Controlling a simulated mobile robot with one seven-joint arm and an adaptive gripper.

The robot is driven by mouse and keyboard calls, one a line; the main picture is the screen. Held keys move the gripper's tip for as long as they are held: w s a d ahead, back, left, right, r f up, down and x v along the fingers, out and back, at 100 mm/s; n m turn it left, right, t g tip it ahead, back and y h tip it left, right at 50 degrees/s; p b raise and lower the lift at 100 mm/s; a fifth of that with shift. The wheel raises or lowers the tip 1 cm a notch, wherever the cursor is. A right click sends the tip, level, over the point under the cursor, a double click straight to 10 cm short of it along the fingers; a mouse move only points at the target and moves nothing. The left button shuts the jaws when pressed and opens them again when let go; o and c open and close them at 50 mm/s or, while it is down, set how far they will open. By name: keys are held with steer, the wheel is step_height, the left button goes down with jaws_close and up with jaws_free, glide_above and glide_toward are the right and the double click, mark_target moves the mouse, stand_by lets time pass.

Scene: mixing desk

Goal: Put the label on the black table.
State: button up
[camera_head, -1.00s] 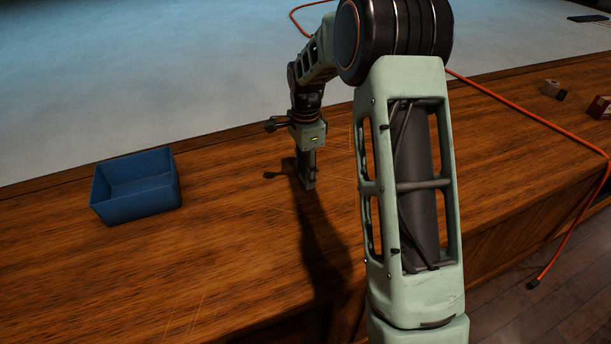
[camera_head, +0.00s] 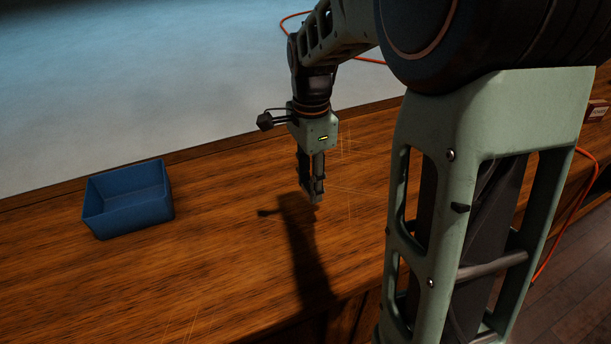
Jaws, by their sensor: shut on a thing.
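My gripper (camera_head: 314,196) points down above the wooden desk top, in the middle of the head view. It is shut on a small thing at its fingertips. The fingers hide most of that thing, so I cannot tell its shape or whether it is the label. No black table shows in the view; the surface below my gripper is brown wood (camera_head: 230,260).
A blue open bin (camera_head: 128,208) stands on the desk to the left of my gripper. An orange cable (camera_head: 565,225) hangs over the desk's right edge. The wood between bin and gripper is clear.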

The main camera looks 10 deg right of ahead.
mark_target(308, 182)
steer(key=shift+s+r, duration=0.35)
steer(key=shift+s, duration=0.4)
steer(key=n, duration=0.2)
steer(key=w+n, duration=0.1)
steer(key=shift+f, duration=0.3)
steer(key=n, duration=0.3)
steer(key=w+n, duration=0.1)
steer(key=shift+f+n, duration=0.3)
steer(key=n, duration=0.2)
steer(key=w+n, duration=0.1)
steer(key=n, duration=0.1)
steer(key=shift+w+f, duration=0.1)
steer(key=shift+f, duration=0.25)
step_height(308, 182, up, 4)
steer(key=n+p, duration=0.4)
steer(key=p, duration=0.6)
steer(key=shift+w, duration=0.1)
steer(key=r+p, duration=0.1)
steer(key=p, duration=0.1)
steer(key=s+r+p, duration=0.1)
steer(key=p, duration=0.2)
steer(key=shift+s+r+p, duration=0.15)
steer(key=shift+r+p, duration=0.05)
steer(key=shift+p, duration=0.8)
